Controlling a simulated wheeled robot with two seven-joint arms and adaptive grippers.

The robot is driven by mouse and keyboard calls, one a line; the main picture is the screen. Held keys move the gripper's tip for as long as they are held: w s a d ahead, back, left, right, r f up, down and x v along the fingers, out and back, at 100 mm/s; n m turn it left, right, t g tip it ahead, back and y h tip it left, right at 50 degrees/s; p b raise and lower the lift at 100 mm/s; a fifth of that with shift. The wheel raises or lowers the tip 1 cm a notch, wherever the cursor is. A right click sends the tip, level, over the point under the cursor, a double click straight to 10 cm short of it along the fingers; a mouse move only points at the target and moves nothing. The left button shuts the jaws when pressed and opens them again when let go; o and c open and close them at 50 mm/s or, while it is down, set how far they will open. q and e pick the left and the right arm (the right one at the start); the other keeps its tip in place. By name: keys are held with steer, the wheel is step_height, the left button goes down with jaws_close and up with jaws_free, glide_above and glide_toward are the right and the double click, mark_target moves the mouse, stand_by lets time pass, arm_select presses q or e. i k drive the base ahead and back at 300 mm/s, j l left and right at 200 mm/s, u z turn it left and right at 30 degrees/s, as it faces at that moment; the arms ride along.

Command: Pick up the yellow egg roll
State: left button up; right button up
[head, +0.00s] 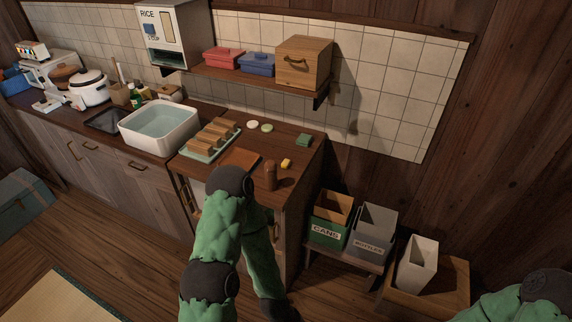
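The yellow egg roll (286,163) is a small yellow block on the wooden counter (305,167), near its right side. It stands just behind and to the right of a brown cylindrical thing (270,176). My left arm, in a green sleeve, bends in front of the counter, and its lower part runs down to the bottom edge, where a dark end shows. No gripper fingers show there. My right arm shows only at the bottom right corner, and its gripper is out of view. Neither arm touches the egg roll.
A tray of wooden blocks (206,156), a brown board (240,158), a green block (304,140) and two small round things share the counter. A white basin (160,128) stands to the left. A shelf (250,78) hangs above. Bins (326,236) stand at the right.

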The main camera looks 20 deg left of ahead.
mark_target(286, 163)
steer(key=i+l, duration=0.15)
steer(key=i, duration=0.35)
steer(key=i+u, duration=0.1)
steer(key=u, duration=0.3)
steer(key=i+l+u, duration=0.1)
steer(key=u, duration=0.35)
steer(key=i+l+u, duration=0.1)
steer(key=u, duration=0.3)
steer(key=l, duration=0.1)
